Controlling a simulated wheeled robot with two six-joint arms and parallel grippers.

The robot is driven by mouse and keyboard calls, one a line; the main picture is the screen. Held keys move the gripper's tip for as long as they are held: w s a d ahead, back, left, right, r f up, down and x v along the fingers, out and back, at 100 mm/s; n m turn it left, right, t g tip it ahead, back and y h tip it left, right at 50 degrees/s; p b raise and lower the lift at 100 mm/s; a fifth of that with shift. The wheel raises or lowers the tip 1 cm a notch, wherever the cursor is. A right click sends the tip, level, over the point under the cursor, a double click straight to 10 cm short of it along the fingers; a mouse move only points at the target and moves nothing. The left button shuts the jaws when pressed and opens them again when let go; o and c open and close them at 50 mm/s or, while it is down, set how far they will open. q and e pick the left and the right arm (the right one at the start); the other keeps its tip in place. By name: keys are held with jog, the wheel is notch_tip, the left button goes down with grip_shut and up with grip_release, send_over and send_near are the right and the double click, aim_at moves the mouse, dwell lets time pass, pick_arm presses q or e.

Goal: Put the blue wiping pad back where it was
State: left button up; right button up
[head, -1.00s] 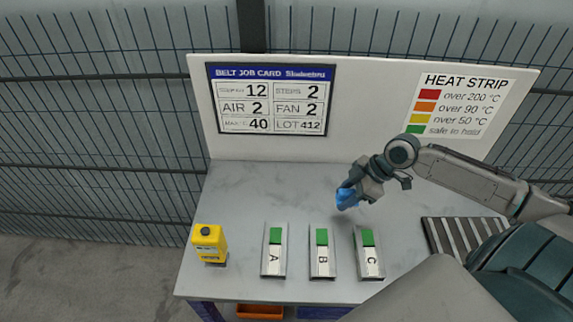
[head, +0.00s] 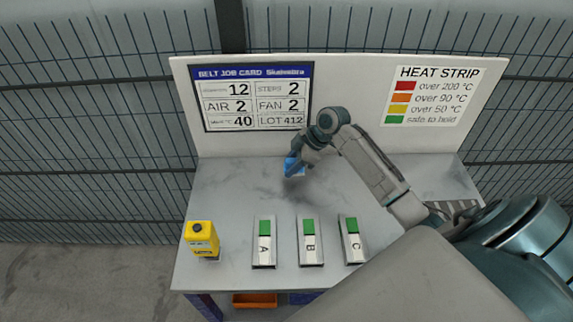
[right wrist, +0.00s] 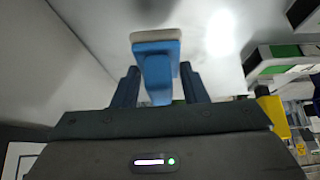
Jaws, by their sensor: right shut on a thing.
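The blue wiping pad (head: 294,165) is held by my right gripper (head: 299,158), above the back middle of the table. In the right wrist view the pad (right wrist: 155,62) sits between the two dark fingers (right wrist: 161,88) of my right gripper, which is shut on it. It has a blue grip and a pale grey face at its far end. In the head view the gripper partly hides the pad. My left gripper is not in view.
On the table (head: 225,185) stand blocks A (head: 264,243), B (head: 310,243) and C (head: 352,241), each with a green patch. A yellow device (head: 202,238) stands at the front left. A slatted rack (head: 452,208) lies at the right. The back middle surface is clear.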

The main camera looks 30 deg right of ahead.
aim_at(286, 169)
jog(key=shift+w+a+f, duration=0.1)
jog(key=shift+w+a, duration=0.05)
jog(key=shift+w, duration=0.4)
jog(key=shift+w+a, duration=0.15)
jog(key=shift+w, duration=0.35)
jog(key=shift+f+p, duration=0.25)
jog(key=shift+p, duration=0.2)
notch_tip(286, 169, down, 2)
jog(key=shift+s+f+p, duration=0.1)
jog(key=shift+p, duration=0.5)
jog(key=shift+f, duration=0.3)
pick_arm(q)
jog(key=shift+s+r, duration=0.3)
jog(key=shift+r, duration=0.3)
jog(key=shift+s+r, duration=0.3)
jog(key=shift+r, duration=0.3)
pick_arm(e)
jog(key=shift+f, duration=0.15)
jog(key=o, duration=1)
jog(key=shift+o, duration=0.2)
